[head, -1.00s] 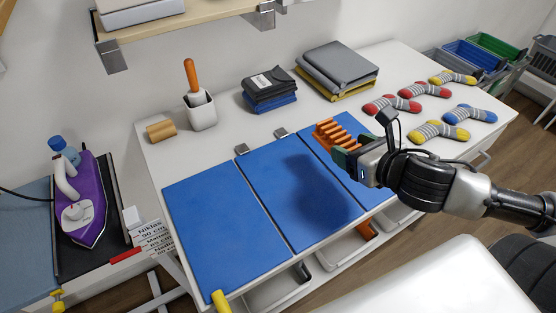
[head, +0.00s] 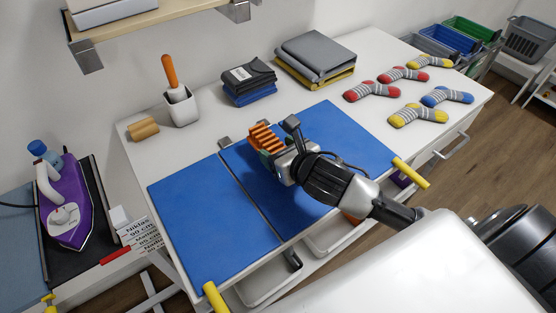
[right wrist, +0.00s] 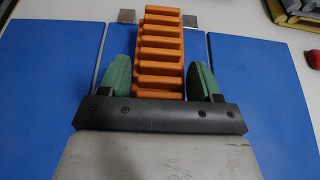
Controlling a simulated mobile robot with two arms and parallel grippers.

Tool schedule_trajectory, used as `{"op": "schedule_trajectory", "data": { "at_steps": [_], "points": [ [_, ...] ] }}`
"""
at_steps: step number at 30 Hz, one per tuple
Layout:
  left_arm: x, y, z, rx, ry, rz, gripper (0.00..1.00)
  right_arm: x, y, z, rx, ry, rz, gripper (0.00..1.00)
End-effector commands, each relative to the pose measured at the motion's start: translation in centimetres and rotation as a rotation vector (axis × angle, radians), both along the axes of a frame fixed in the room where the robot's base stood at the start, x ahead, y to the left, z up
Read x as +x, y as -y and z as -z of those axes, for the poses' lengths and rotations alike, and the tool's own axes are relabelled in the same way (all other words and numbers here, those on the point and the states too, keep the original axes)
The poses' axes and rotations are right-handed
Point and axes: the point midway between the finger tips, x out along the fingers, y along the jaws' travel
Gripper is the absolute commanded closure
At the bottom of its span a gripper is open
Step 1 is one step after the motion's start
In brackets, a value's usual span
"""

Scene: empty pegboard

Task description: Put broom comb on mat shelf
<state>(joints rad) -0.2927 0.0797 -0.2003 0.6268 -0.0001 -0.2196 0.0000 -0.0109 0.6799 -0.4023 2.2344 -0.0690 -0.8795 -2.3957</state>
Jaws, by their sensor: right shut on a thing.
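An orange, ridged comb-like piece, the broom comb (head: 262,137), is held in my right gripper (head: 269,153) above the blue mats. In the right wrist view the comb (right wrist: 161,45) sits between the two green finger pads (right wrist: 160,78), its ridges running across and its far end pointing away. The blue mats lie side by side on the white table: a left one (head: 205,215) and a middle one (head: 290,205), with another blue stretch (head: 345,135) to the right. My left gripper is not in view. I cannot tell which surface is the mat shelf.
A white cup with an orange-handled tool (head: 181,107), a wooden roll (head: 143,129), dark and blue folded cloths (head: 249,84) and grey folders (head: 316,58) stand along the back. Several striped socks (head: 417,116) lie at right. A wooden wall shelf (head: 150,22) hangs above.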

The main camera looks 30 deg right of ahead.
Motion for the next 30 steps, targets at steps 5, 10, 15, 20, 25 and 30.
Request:
{"op": "schedule_trajectory", "data": {
  "at_steps": [5,10,15,20,25,30],
  "points": [
    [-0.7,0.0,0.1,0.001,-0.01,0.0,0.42,0.2,-0.3,1.6,0.003,-0.002,0.002,0.68],
    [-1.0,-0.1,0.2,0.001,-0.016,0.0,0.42,0.2,-0.3,3.8,0.003,0.0,0.001,0.68],
    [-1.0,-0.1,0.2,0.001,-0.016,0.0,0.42,0.2,-0.2,4.1,0.0,0.004,0.0,0.68],
    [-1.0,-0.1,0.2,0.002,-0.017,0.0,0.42,0.2,-0.2,4.1,-0.001,0.003,0.0,0.68],
    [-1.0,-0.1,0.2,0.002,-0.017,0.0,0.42,0.2,-0.2,4.4,0.0,0.001,0.0,0.24],
    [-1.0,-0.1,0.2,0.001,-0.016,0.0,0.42,0.2,-0.2,4.4,0.0,0.001,0.0,0.11]
  ]
}}
